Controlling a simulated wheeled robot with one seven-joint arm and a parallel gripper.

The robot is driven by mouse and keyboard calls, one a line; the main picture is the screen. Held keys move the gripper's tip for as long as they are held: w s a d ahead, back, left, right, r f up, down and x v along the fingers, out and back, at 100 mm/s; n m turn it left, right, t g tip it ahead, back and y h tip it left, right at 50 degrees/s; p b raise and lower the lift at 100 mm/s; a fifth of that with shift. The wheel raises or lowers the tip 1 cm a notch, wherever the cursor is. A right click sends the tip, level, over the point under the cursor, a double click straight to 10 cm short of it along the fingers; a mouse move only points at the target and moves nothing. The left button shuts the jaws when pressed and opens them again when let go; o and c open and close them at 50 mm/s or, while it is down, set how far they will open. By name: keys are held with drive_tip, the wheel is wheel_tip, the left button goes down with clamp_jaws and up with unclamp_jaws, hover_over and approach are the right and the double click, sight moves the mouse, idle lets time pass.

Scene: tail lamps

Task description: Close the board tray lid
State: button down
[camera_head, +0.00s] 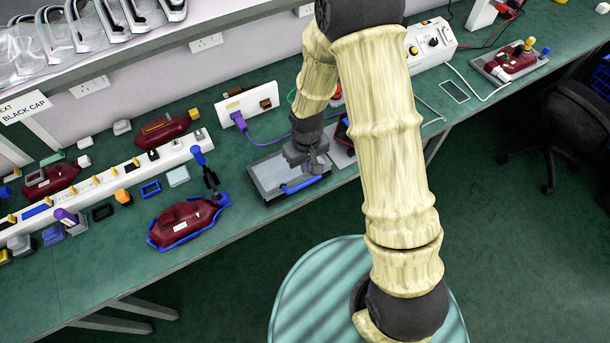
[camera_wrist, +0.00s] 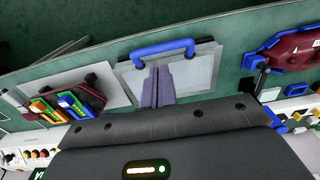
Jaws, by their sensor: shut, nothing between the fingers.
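The board tray (camera_head: 262,180) is a flat grey rectangle near the front edge of the green bench. Its pale lid panel (camera_wrist: 200,72) with a blue handle (camera_wrist: 162,48) fills the middle of the wrist view; the handle lies along the bench-edge side. The lid looks flat or nearly so; I cannot tell whether a gap remains under it. My gripper (camera_wrist: 157,70) is shut and empty, its fingertips over the panel just short of the handle. In the head view my gripper (camera_head: 308,168) is over the right part of the tray; contact is unclear.
A dark red tail lamp in a blue fixture (camera_head: 186,222) stands left of the tray. A white box with a purple cable (camera_head: 248,105) is behind it. Another fixture (camera_wrist: 75,100) with coloured parts lies beside the tray. Open floor (camera_head: 520,230) lies in front of the bench.

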sight(305, 183)
drive_tip(key=shift+w+f+p, duration=0.1)
drive_tip(key=shift+f+p, duration=0.7)
drive_tip(key=shift+f, duration=2.75)
